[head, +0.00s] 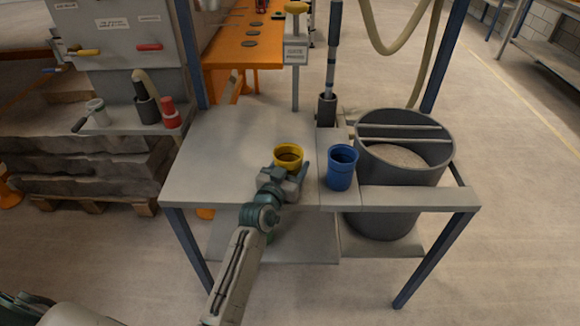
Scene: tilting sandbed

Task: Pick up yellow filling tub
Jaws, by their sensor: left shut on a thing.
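The yellow filling tub (289,151) is upright at the middle of the grey table (215,150). Its open rim faces up and its inside looks brownish. My left gripper (288,172) is at the near side of the tub, with its fingers around the tub's lower part. It is shut on the tub. The tub's lower part is partly hidden by the gripper, and I cannot tell whether its base touches the table. My right gripper is not in view.
A blue tub (341,168) stands just right of my gripper. A large dark bin (405,180) of sand with two bars across it is further right. A post with a yellow handle (296,8) rises behind the table. The table's left part is clear.

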